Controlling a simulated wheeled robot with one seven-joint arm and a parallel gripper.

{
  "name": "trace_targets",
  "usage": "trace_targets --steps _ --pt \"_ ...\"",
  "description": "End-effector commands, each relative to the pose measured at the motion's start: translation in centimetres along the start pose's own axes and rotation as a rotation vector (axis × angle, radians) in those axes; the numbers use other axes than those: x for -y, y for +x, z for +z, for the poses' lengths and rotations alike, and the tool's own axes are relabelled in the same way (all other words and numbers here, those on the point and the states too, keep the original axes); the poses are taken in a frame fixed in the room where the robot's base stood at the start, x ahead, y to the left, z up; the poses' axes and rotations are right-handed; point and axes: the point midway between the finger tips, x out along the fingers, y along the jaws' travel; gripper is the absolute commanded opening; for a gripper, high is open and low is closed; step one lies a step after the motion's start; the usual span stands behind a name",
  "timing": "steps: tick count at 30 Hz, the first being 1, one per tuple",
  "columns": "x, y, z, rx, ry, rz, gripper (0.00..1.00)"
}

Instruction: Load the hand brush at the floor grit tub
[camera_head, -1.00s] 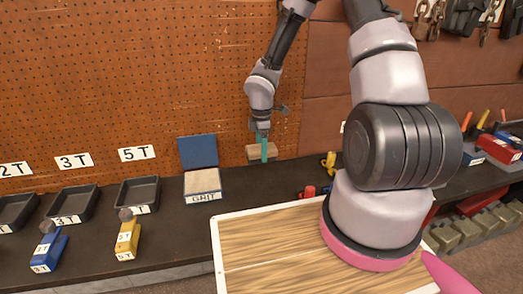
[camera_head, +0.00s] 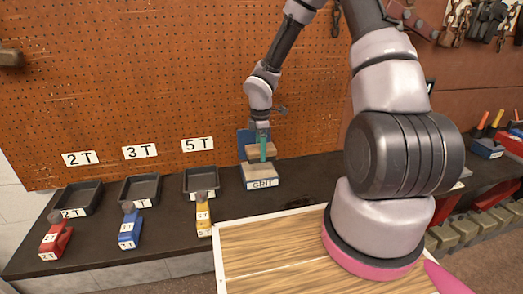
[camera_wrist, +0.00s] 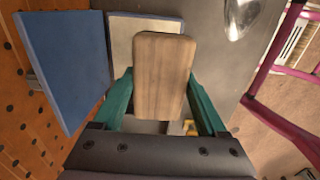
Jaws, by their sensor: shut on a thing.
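The hand brush shows as a wooden block (camera_head: 251,152) in the head view and fills the middle of the wrist view (camera_wrist: 163,70). My gripper (camera_head: 263,150) is shut on it, with a teal finger on each side in the wrist view (camera_wrist: 162,100). The floor grit tub (camera_head: 262,184), labelled GRIT, stands on the bench just below the brush. Its pale grit (camera_wrist: 125,38) and open blue lid (camera_wrist: 65,65) show in the wrist view, the grit partly hidden by the brush. The bristles are hidden. I cannot tell whether the brush touches the grit.
Black trays marked 2T (camera_head: 78,198), 3T (camera_head: 140,190) and 5T (camera_head: 202,182) stand left of the tub. Red (camera_head: 56,238), blue (camera_head: 129,230) and yellow (camera_head: 203,215) labelled items lie before them. A pegboard (camera_head: 190,80) rises behind. A wooden board (camera_head: 275,250) is in front.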

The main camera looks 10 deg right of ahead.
Motion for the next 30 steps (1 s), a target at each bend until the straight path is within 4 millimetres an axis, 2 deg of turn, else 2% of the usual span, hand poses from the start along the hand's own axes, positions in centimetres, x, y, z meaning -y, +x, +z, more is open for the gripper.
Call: trace_targets --steps 15,21,30 --pt "0.0 4.8 0.0 0.001 -0.002 -0.001 0.30" --pt "0.0 5.6 0.0 0.000 0.000 -0.001 0.30" --pt "0.0 5.7 0.0 0.000 0.000 0.000 0.30"
